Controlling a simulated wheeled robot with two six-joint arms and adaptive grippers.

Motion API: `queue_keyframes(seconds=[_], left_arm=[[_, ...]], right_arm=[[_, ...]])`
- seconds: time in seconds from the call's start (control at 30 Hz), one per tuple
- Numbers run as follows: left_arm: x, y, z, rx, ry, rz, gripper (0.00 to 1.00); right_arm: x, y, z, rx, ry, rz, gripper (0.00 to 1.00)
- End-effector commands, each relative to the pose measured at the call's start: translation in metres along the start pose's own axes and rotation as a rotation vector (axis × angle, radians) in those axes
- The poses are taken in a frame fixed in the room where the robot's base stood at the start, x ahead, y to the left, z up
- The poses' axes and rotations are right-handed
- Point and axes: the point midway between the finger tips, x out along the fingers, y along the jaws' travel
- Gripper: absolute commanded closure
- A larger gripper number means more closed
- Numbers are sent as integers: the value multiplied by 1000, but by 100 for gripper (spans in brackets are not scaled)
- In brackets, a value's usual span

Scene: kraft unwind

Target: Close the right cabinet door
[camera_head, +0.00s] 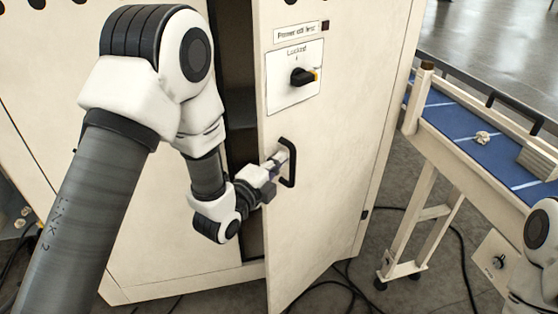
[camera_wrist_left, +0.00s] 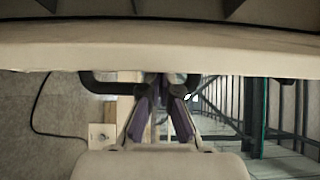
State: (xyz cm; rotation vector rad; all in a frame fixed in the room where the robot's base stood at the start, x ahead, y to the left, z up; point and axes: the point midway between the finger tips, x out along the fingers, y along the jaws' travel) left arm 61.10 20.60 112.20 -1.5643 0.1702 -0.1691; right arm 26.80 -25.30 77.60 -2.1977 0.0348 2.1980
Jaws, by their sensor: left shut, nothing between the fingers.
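The right cabinet door (camera_head: 335,215) is a cream panel standing partly open in the head view. A dark gap (camera_head: 238,110) shows along its left edge. The door has a black bar handle (camera_head: 291,165), which also shows in the left wrist view (camera_wrist_left: 97,86). My left gripper (camera_head: 280,158) is shut and empty at the handle, on the left side of the bar. In the left wrist view its purple fingers (camera_wrist_left: 165,82) reach up to the door edge beside the handle. Whether they touch the handle or door, I cannot tell. My right gripper is out of view.
A black rotary switch (camera_head: 302,76) sits on the door above the handle. A conveyor with a blue belt (camera_head: 465,125) and a cream leg frame stands to the right. Cables lie on the floor near the door's lower right.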

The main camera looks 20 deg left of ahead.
Motion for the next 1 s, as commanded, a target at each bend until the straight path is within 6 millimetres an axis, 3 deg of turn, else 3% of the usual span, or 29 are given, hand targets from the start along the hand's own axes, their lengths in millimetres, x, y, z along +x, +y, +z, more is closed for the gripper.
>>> queue_keyframes(seconds=[0.17, 0.7, 0.9, 1.0], left_arm=[[9, -1, 25, -13, -6, -4, 100], [72, 3, 171, -1, 2, -7, 100], [93, 2, 207, 1, 0, -3, 100], [96, 1, 214, 2, 0, 1, 100]], right_arm=[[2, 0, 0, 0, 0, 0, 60], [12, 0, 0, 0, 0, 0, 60], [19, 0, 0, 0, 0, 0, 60], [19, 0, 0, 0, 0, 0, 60]])
